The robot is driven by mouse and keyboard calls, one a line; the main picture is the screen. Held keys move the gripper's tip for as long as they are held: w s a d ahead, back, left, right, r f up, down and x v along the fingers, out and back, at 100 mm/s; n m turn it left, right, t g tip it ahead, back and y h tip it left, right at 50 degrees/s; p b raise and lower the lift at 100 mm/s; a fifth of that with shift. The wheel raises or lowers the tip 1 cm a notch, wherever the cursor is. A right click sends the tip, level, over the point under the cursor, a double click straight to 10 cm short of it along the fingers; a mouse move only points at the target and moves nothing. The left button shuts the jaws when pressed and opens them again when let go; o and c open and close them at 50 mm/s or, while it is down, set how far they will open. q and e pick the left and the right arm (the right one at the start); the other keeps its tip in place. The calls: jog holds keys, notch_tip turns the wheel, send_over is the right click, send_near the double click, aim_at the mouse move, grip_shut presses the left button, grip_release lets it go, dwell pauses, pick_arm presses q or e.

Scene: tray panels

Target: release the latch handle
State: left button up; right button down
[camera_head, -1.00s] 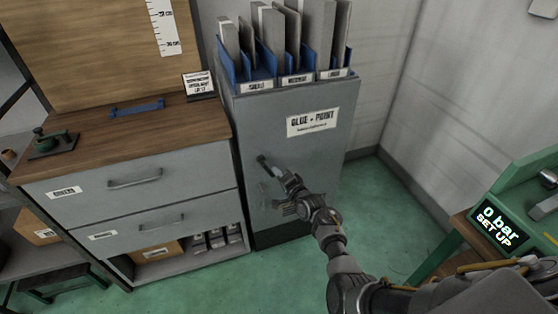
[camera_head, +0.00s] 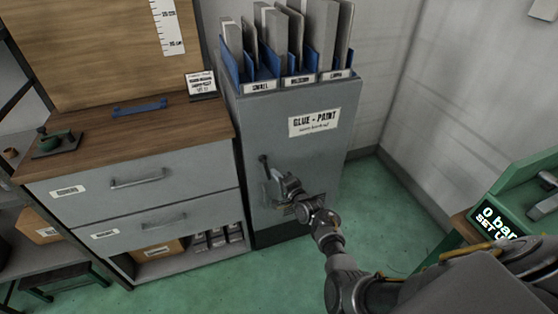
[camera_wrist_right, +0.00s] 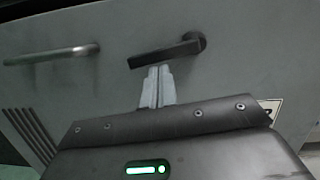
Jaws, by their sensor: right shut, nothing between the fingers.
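The latch handle (camera_head: 263,161) is a dark lever on the front of the grey cabinet (camera_head: 325,155) labelled glue and paint. In the right wrist view the lever (camera_wrist_right: 160,53) runs from a round pivot at its right end to a free end at left, slightly tilted. My right gripper (camera_head: 270,188) is shut and empty at the cabinet front, by the lower part of the lever. In the wrist view its closed fingertips (camera_wrist_right: 160,70) are close beside the lever's free half; I cannot tell whether they touch. My left gripper is not in view.
A lighter bar handle (camera_wrist_right: 50,55) is fixed on the cabinet near the lever. A drawer unit (camera_head: 130,190) with a wooden top stands at left. A green bench with a display (camera_head: 495,225) is at right. Green floor (camera_head: 385,210) is open between.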

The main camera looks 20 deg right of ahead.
jog(key=shift+d+r, duration=0.1)
jog(key=shift+d, duration=0.4)
jog(key=d, duration=0.3)
jog(key=shift+s+d+r+p, duration=0.1)
jog(key=shift+s+r+p, duration=0.05)
jog(key=shift+r+p, duration=0.15)
jog(key=p, duration=0.1)
send_near(279, 162)
jog(key=shift+s, duration=2.85)
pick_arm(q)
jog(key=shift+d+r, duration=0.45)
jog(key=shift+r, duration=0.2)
pick_arm(e)
jog(key=shift+d+r, duration=0.1)
jog(key=shift+d, duration=0.2)
